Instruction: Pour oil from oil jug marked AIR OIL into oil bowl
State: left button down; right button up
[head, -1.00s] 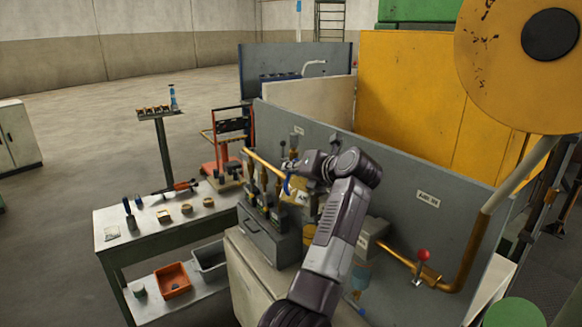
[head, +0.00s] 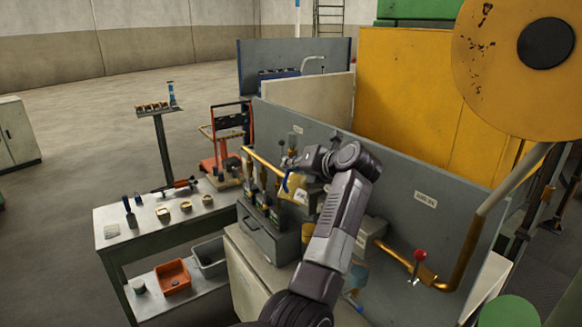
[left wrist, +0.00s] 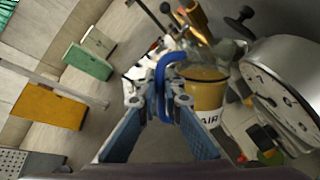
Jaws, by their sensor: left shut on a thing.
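My left gripper (head: 289,171) is shut on the blue handle of the oil jug (head: 297,186), above the grey cabinet. In the left wrist view the gripper's two blue-padded fingers (left wrist: 167,115) close around the blue handle loop (left wrist: 163,75). The jug there (left wrist: 205,92) is clear, holds amber oil, and shows a label reading AIR; the rest of the label is hidden. A bowl with a bluish, see-through body (head: 354,278) hangs low behind my arm; I cannot tell whether it is the oil bowl. My right gripper is not in view.
A grey panel (head: 420,185) stands close behind the arm. A copper pipe with a red-knobbed valve (head: 419,256) runs at the right. A round gauge (left wrist: 285,95) sits close right of the jug in the wrist view. A workbench (head: 160,240) with small parts stands left.

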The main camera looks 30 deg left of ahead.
pick_arm(q)
jog(key=shift+r, duration=0.1)
dwell(0.3)
jog(key=shift+w+r+p, duration=0.3)
jog(key=shift+r+p, duration=0.25)
jog(key=shift+p, duration=0.6)
jog(key=shift+w+r+m+g+h, duration=0.3)
jog(key=shift+r+m+g, duration=0.1)
jog(key=shift+m, duration=0.1)
jog(key=shift+w+r+m+g, duration=0.4)
jog(key=shift+w+r, duration=0.05)
jog(key=shift+r, duration=0.05)
dwell(2.9)
jog(key=shift+w+r, duration=0.2)
dwell(2.4)
